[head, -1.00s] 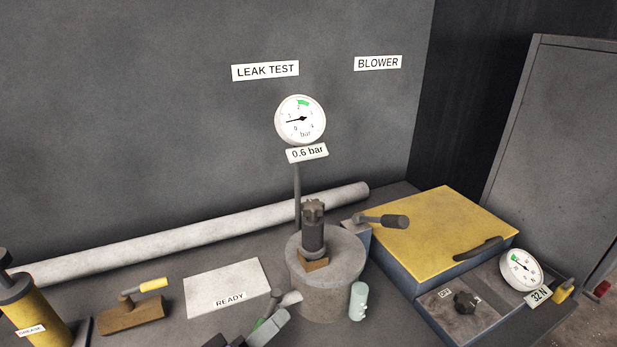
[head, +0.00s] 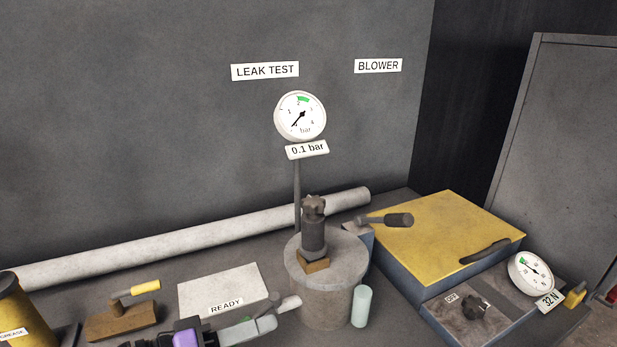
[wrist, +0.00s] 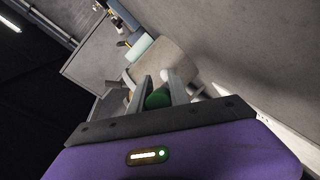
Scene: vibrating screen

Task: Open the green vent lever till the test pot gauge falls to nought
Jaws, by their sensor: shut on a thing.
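The test pot (head: 326,285) is a grey drum with a dark knobbed clamp (head: 314,228) on top. Its round gauge (head: 300,115) stands on a post behind, needle close to nought, and the plate below (head: 307,149) reads 0.1 bar. My gripper (head: 279,311) is at the pot's lower left side. In the wrist view the green vent lever (wrist: 158,97) lies between the two fingers of my gripper (wrist: 162,84), which are shut on it. In the head view the lever is hidden by the fingers.
A pale green cylinder (head: 361,306) stands right of the pot. The yellow-lidded blower box (head: 445,230) is at right, its gauge plate (head: 549,301) reading 32 N. A pale pipe (head: 190,238) lies behind.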

